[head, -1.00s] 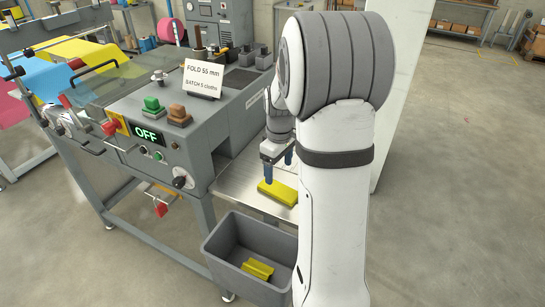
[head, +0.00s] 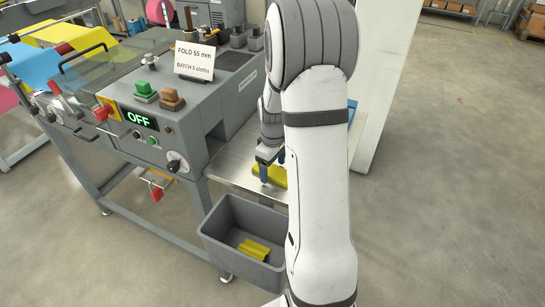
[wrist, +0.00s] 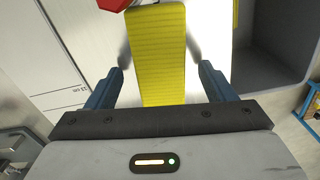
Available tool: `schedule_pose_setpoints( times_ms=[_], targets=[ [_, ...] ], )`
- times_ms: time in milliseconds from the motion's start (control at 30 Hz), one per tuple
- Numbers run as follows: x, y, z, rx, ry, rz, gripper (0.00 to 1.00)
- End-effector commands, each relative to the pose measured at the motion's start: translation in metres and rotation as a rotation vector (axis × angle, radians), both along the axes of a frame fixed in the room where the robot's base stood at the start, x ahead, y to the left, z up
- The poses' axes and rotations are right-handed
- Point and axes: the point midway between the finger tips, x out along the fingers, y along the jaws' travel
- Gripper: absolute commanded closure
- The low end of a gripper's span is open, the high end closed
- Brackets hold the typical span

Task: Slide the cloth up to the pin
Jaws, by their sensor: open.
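A yellow folded cloth (head: 277,175) lies on the metal table beside the machine, partly hidden by my arm in the head view. In the wrist view the cloth (wrist: 163,55) is a long ribbed yellow strip running away between my fingers. My gripper (wrist: 160,88) is open, with one blue finger on each side of the cloth and a gap on both sides. In the head view my gripper (head: 272,168) is down at the cloth. I cannot make out the pin for certain in either view.
A grey bin (head: 240,232) with another yellow cloth (head: 254,249) in it stands below the table's front edge. The grey machine (head: 150,115) with an OFF display stands to the left. A red object (wrist: 114,4) shows at the wrist view's top edge.

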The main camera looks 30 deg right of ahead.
Motion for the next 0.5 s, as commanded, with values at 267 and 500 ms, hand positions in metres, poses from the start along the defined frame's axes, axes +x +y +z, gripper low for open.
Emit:
schedule_pose_setpoints(
  times_ms=[267, 500],
  targets=[
    [0.0, 0.0004, -0.0054, 0.0, 0.0, 0.001, 0.24],
    [0.0, 0.0006, -0.0052, 0.0, 0.0, 0.001, 0.35]
  ],
)
